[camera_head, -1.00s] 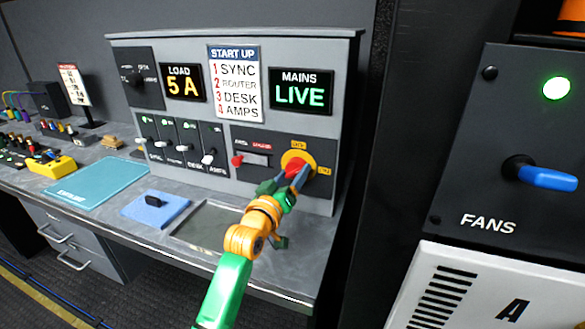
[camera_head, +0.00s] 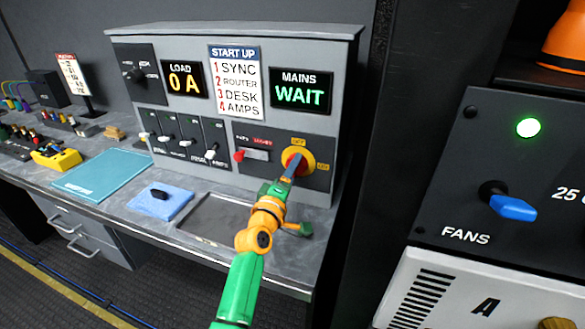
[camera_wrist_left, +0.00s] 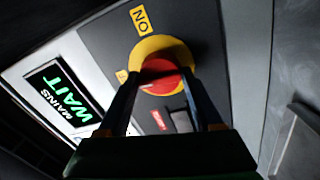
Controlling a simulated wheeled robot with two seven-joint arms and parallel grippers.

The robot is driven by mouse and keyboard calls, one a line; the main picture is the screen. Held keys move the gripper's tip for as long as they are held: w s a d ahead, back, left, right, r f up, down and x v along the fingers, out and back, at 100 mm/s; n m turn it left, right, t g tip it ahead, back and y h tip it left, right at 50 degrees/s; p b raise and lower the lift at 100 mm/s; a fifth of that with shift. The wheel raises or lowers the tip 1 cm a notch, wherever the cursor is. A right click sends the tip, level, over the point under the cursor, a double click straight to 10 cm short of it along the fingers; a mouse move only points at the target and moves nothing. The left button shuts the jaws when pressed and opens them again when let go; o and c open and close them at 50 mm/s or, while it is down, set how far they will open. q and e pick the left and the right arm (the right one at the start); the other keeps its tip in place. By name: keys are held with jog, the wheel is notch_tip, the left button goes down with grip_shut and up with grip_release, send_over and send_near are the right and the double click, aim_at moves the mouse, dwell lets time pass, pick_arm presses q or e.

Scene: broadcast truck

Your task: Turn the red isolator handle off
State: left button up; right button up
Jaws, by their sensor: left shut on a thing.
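The red isolator handle (camera_head: 293,162) sits on a round yellow plate (camera_head: 308,158) at the right of the grey panel. The plate has yellow OFF and ON labels around it. My left gripper (camera_head: 288,170) is at the handle, its two fingers shut on it. In the left wrist view the red handle (camera_wrist_left: 163,75) shows between the dark fingers, with the ON label (camera_wrist_left: 141,19) beyond. The fingers hide part of the handle, so its exact angle is hard to read. The mains display (camera_head: 300,91) reads WAIT and the load display (camera_head: 183,79) reads 0 A. My right gripper is out of view.
A blue mat (camera_head: 160,203) lies on the desk. A FANS box with a blue handle (camera_head: 513,208) stands close at right.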

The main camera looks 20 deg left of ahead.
pick_arm(q)
jog(key=shift+f+n, duration=0.1)
jog(key=shift+n, duration=0.5)
jog(key=o, duration=1.3)
jog(key=shift+o, duration=0.2)
jog(key=s, duration=0.7)
jog(key=shift+f, duration=0.25)
jog(key=shift+a, duration=0.15)
